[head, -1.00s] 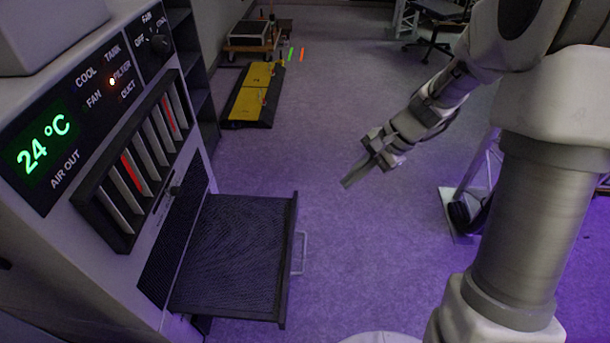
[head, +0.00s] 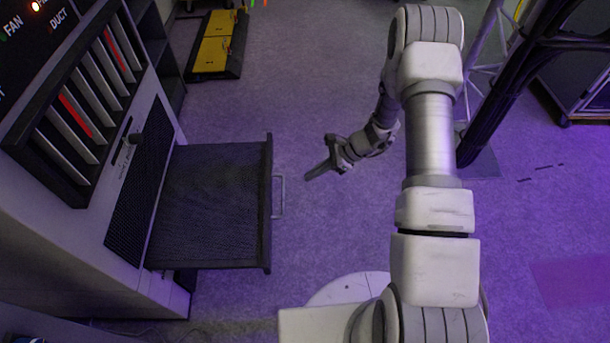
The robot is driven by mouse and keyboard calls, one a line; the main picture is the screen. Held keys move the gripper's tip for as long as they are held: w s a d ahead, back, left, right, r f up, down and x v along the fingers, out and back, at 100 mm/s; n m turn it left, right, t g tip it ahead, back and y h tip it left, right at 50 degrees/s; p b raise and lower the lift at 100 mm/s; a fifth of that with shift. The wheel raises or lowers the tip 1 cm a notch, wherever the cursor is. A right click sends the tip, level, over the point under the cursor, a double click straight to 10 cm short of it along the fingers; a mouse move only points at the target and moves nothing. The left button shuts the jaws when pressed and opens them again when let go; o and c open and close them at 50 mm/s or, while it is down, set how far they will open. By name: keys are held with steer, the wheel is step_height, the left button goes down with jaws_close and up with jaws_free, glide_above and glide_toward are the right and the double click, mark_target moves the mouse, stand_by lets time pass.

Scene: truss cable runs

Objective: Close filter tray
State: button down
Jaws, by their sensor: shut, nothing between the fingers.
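The filter tray (head: 212,205) is a dark mesh drawer pulled out to the right from the front of the grey air unit (head: 150,285). A light handle (head: 279,196) stands out from the tray's dark front edge. My gripper (head: 309,177) is shut and empty. It is to the right of the handle in the picture, apart from it, with its fingers pointing left and slightly down. Nothing hides the tray or its handle.
A slatted air outlet (head: 88,105) with red strips is above the tray. A yellow and black ramp (head: 216,45) lies on the floor at the back. A truss leg (head: 500,85) stands right of my arm. The floor between gripper and ramp is clear.

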mark_target(283, 192)
steer(key=b+x, duration=0.2)
steer(key=x, duration=0.5)
steer(key=shift+a+f, duration=0.25)
steer(key=shift+f, duration=0.15)
steer(key=shift+a+r+b, duration=0.15)
steer(key=shift+a+b, duration=0.25)
steer(key=shift+a, duration=1.6)
steer(key=shift+a, duration=0.1)
